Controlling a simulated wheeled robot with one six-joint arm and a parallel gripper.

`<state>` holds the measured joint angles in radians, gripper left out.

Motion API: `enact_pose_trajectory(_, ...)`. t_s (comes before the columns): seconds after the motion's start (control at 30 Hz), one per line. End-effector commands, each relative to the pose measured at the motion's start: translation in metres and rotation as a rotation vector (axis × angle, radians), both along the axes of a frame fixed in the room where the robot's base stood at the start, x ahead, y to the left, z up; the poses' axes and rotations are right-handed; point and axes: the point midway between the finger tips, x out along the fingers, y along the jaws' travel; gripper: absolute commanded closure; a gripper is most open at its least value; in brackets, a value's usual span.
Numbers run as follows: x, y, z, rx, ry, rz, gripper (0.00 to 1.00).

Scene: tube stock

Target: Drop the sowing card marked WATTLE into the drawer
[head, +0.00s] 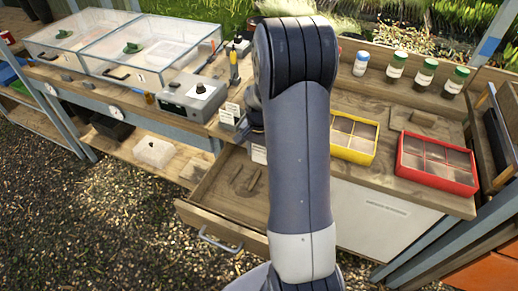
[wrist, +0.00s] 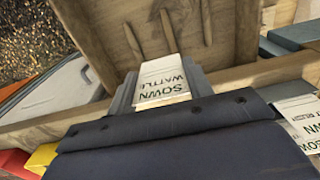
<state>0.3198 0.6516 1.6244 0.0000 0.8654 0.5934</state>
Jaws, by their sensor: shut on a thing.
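The WATTLE card (wrist: 163,78) is white with dark lettering reading SOWN WATTLE, seen upside down in the wrist view. My gripper (wrist: 163,85) is shut on it, one grey finger on each side. The open wooden drawer (wrist: 110,45) lies beyond the card, whose far end overlaps the drawer interior in the picture; the height between them is unclear. In the head view the drawer (head: 222,222) stands pulled out under the bench, and my arm hides most of my gripper and part of the drawer.
Other sowing cards (wrist: 302,120) stand close on the right in the wrist view. Thin wooden pieces (wrist: 166,28) lie in the drawer. A grey box with a knob (head: 193,97), a yellow tray (head: 352,151) and a red tray (head: 436,180) are on the bench.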

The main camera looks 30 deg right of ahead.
Motion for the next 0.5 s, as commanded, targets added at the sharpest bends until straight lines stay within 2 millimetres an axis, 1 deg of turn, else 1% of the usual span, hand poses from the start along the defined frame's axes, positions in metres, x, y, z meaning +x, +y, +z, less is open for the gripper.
enact_pose_trajectory(0.03, 0.000, 0.000, -0.009, 0.000, 0.001, 0.001, 0.73)
enact_pose_trajectory(0.3, 0.000, 0.001, -0.041, 0.000, 0.000, 0.004, 0.73)
enact_pose_trajectory(0.4, 0.000, 0.001, -0.049, 0.000, 0.000, 0.004, 0.73)
enact_pose_trajectory(0.5, 0.000, 0.001, -0.053, 0.000, 0.000, 0.005, 0.73)
